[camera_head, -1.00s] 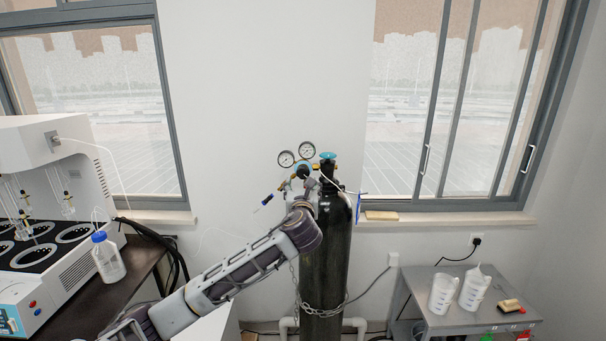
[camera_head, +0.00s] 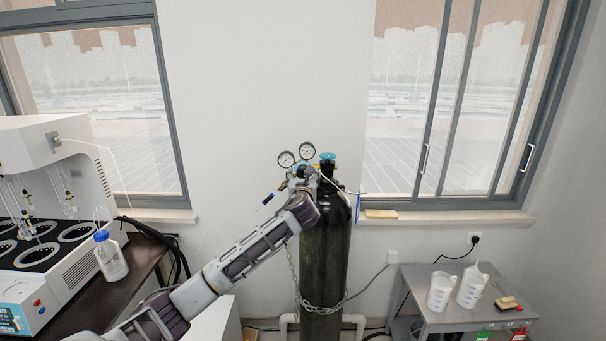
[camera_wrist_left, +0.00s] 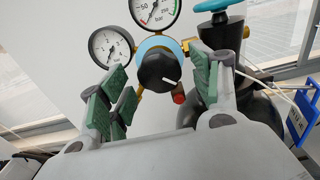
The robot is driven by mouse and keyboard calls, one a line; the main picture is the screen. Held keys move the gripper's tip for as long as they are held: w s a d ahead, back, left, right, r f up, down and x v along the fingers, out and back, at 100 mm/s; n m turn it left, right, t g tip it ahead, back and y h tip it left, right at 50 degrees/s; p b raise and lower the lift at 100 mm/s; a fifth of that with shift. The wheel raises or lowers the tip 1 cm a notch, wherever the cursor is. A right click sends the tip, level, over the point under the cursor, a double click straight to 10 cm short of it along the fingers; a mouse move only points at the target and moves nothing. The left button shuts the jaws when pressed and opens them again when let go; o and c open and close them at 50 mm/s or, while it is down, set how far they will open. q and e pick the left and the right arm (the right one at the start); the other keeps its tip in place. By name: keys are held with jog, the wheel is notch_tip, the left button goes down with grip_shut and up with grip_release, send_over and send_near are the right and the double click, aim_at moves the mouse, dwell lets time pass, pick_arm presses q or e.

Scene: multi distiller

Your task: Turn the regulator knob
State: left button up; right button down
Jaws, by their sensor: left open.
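The regulator with its two round gauges (camera_head: 296,155) sits at the top of a dark gas cylinder (camera_head: 323,262). In the left wrist view the black regulator knob (camera_wrist_left: 157,70), with a white mark line, sits on a light blue body below the gauges (camera_wrist_left: 112,47). My left gripper (camera_wrist_left: 160,80) is open, with green finger pads to the left and right of the knob; a gap shows on both sides, and I see no contact. In the head view my left arm hides the knob and most of the gripper. My right gripper is not in view.
A teal valve handwheel (camera_wrist_left: 217,5) stands close to the right finger. A chain (camera_head: 320,308) loops around the cylinder. A distiller (camera_head: 45,225) and a blue-capped bottle (camera_head: 110,256) stand at left. A grey table (camera_head: 455,315) with beakers stands at right.

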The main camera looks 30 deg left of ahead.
pick_arm(q)
jog(key=shift+x, duration=1.1)
jog(key=shift+c, duration=0.5)
jog(key=c, duration=1)
